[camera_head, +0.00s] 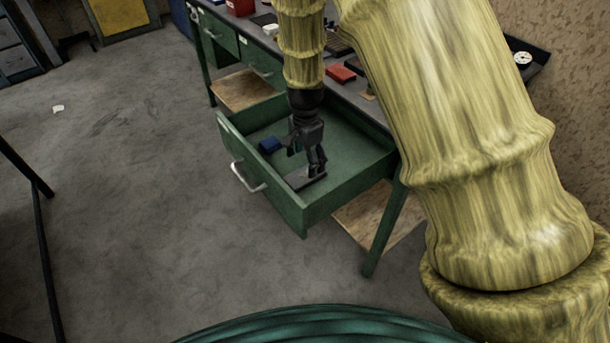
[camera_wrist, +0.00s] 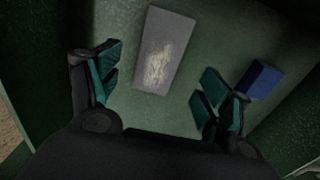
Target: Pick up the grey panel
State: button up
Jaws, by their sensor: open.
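The grey panel (camera_wrist: 166,50) lies flat on the floor of an open green drawer (camera_wrist: 135,105). In the head view the panel (camera_head: 302,181) is near the drawer's front wall, partly hidden by my gripper. My gripper (camera_head: 307,167) points down inside the drawer, just above or beside the panel; the exact gap is hard to tell. In the wrist view my gripper (camera_wrist: 156,88) has its fingers apart with nothing between the pads, and the panel lies ahead of them, between their lines.
A blue block (camera_head: 270,145) lies in the drawer to the left; it also shows in the wrist view (camera_wrist: 264,80). The drawer walls (camera_head: 300,222) surround my gripper. The green workbench (camera_head: 262,62) behind carries a red box (camera_head: 341,73) and other items.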

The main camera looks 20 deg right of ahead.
aim_at(305, 174)
jog(key=shift+s+a+f, duration=0.1)
jog(key=shift+f, duration=2.55)
jog(key=shift+c, duration=0.4)
jog(key=c, duration=1.2)
jog(key=shift+r, duration=0.15)
